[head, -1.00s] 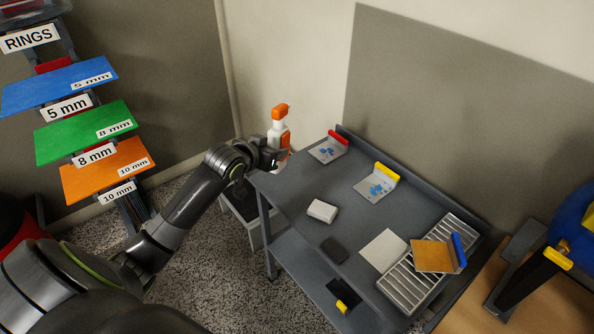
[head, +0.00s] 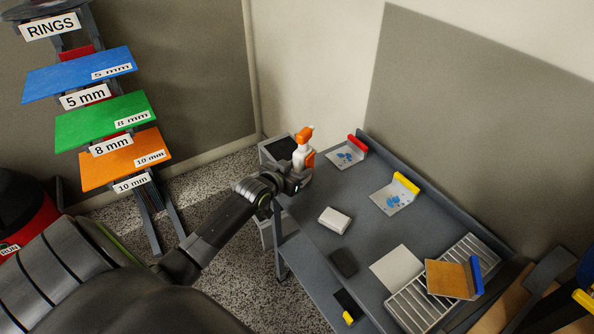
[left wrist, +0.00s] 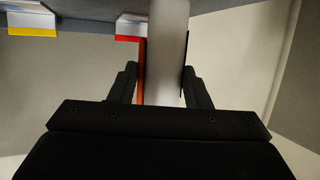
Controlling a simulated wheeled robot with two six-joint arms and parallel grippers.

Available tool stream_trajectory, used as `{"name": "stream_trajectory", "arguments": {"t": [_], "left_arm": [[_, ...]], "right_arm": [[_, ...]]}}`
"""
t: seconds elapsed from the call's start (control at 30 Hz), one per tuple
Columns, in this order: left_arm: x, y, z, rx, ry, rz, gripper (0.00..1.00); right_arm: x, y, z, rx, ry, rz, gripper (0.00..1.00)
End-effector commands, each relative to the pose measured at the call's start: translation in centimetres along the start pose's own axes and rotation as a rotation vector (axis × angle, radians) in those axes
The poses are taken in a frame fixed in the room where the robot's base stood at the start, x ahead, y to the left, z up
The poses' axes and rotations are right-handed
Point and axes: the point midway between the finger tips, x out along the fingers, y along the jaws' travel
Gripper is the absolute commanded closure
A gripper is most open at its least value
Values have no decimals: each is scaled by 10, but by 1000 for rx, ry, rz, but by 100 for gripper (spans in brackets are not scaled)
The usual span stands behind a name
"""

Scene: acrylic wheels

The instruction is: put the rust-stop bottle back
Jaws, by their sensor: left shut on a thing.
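The rust-stop bottle (head: 302,156) is a white spray bottle with an orange trigger head and an orange label. It is upright by the far left corner of the grey cart. My left gripper (head: 296,179) is shut on its lower body. In the left wrist view the bottle (left wrist: 168,55) stands between the two fingers (left wrist: 160,88), with its orange label edge on the left. Its base is hidden in the head view, so I cannot tell whether it touches a surface.
The cart top (head: 332,190) carries a red-edged plate (head: 347,154), a yellow-edged plate (head: 394,197), a white block (head: 334,220) and a slatted rack (head: 432,296). A dark-topped stand (head: 276,149) is behind the bottle. Coloured shelves (head: 105,121) stand left.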

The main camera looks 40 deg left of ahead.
Motion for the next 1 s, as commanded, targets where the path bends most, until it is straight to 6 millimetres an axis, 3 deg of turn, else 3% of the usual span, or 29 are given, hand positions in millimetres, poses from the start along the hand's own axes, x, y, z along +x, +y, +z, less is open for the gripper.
{"name": "stream_trajectory", "arguments": {"t": [0.37,0.4,0.57,1.0], "left_arm": [[3,0,6,2,4,1,65],[3,0,6,2,1,0,54],[2,0,6,1,1,0,35],[-7,0,3,2,2,0,35]], "right_arm": [[3,0,-4,-1,7,0,33],[2,0,-4,-1,7,0,33],[2,0,-3,0,6,0,33],[-1,-3,-1,2,2,-4,33]]}}
